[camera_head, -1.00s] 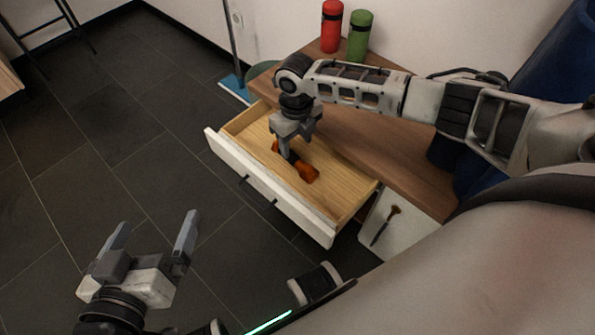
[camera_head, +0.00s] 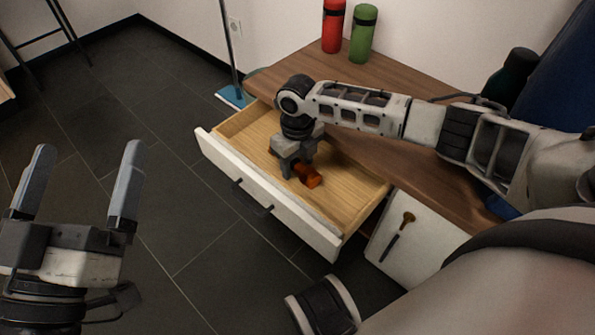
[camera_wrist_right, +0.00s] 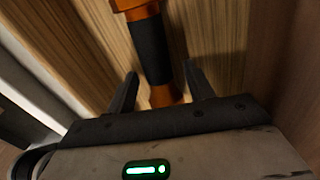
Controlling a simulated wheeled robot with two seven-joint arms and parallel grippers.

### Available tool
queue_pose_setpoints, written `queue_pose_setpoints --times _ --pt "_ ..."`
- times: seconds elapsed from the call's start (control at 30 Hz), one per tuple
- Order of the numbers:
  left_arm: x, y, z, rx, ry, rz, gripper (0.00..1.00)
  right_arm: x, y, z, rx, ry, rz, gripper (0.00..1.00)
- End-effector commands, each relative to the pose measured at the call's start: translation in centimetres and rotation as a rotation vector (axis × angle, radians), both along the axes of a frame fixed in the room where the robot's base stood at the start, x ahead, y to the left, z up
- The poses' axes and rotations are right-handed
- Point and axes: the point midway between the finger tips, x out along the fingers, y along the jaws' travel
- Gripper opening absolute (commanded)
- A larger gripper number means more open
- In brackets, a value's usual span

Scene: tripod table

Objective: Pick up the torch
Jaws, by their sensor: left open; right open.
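The torch (camera_head: 310,178) is orange with a black grip and lies in the open drawer (camera_head: 350,200). In the right wrist view the torch (camera_wrist_right: 152,48) runs between the two fingers of my right gripper (camera_wrist_right: 160,85). The fingers are apart, one on each side of the torch, with a gap visible on both sides. In the head view my right gripper (camera_head: 296,170) reaches down into the drawer and hides part of the torch. My left gripper (camera_head: 82,190) is open and empty above the dark floor at the left.
The drawer's white front (camera_head: 265,195) stands out from the wooden desk (camera_head: 375,80). A red bottle (camera_head: 333,28) and a green bottle (camera_head: 363,35) stand at the back of the desk.

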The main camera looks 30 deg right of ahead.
Motion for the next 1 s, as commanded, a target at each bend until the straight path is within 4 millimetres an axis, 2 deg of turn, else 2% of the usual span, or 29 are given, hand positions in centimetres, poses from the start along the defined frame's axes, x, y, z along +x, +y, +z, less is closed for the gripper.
queue_pose_setpoints --times 0.23,0.27,0.43,0.47,0.73,0.9,1.0 --pt "0.0 0.0 0.3 0.006 -0.023 0.004 1.00 0.0 0.0 0.0 0.000 0.000 0.000 0.53" --pt "0.0 0.0 0.3 0.006 -0.022 0.003 1.00 0.0 0.0 0.0 0.000 0.000 0.000 0.50" --pt "0.0 0.0 0.3 0.005 -0.021 0.003 1.00 0.0 0.0 0.0 0.000 0.000 0.000 0.03" --pt "0.0 0.0 0.3 0.006 -0.021 0.003 1.00 0.0 0.0 0.0 0.000 0.000 0.000 0.00" --pt "0.0 0.0 0.4 0.005 -0.020 0.002 1.00 0.0 0.0 0.1 0.000 -0.001 0.000 0.00" --pt "0.0 -0.1 0.5 -0.005 0.012 -0.008 1.00 0.1 0.0 1.1 0.000 -0.001 -0.001 0.00" --pt "-0.2 -0.1 -1.4 -0.035 0.145 -0.012 1.00 0.1 0.0 2.5 0.001 -0.002 0.000 0.00"
